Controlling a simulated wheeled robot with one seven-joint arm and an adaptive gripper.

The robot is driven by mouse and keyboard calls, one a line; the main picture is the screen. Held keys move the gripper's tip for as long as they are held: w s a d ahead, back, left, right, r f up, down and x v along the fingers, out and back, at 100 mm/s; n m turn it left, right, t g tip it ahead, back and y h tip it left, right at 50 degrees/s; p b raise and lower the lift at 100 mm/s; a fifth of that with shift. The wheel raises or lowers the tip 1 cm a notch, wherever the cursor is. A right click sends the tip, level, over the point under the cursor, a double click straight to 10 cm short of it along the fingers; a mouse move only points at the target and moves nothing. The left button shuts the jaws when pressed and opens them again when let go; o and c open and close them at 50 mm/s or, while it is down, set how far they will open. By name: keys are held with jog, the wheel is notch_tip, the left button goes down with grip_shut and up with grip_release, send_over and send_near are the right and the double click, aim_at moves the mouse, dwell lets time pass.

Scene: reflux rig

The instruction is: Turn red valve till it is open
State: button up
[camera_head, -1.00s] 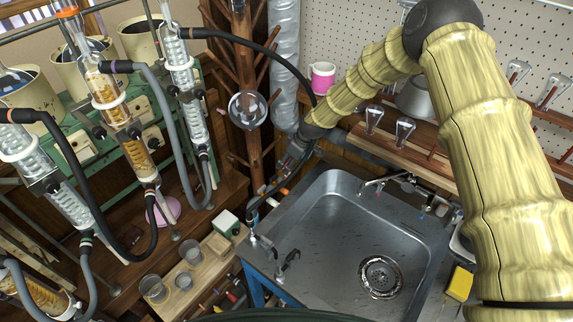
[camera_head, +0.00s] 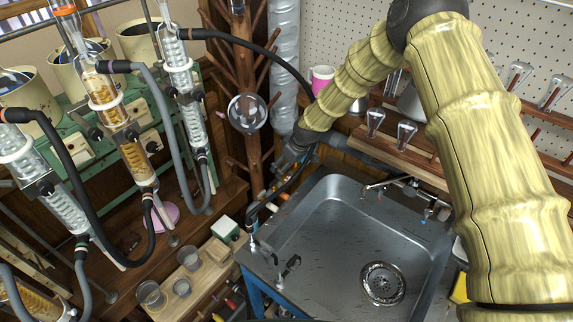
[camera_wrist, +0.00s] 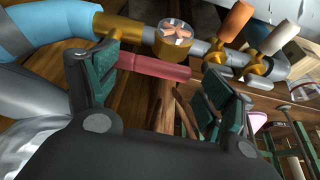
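The red valve handle (camera_wrist: 155,72) is a short pinkish-red lever in the wrist view. It lies crosswise beside a brass fitting (camera_wrist: 173,40) on a pipe, in the space ahead of my fingers. My gripper (camera_wrist: 160,92) is open, with its green-padded fingers wide apart on either side of the handle. The left finger appears close to the handle's left end; I cannot tell whether they touch. In the head view my gripper (camera_head: 287,160) is beside the wooden stand, above the sink's back-left corner. The red handle is too small to make out clearly there.
A blue pipe section (camera_wrist: 45,35) is at upper left. The metal sink (camera_head: 340,235) is below, the wooden stand (camera_head: 250,60) is behind, and black hose (camera_head: 265,50) hangs close by.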

jog(key=shift+r, duration=0.1)
jog(key=v, duration=1.2)
dwell(0.4)
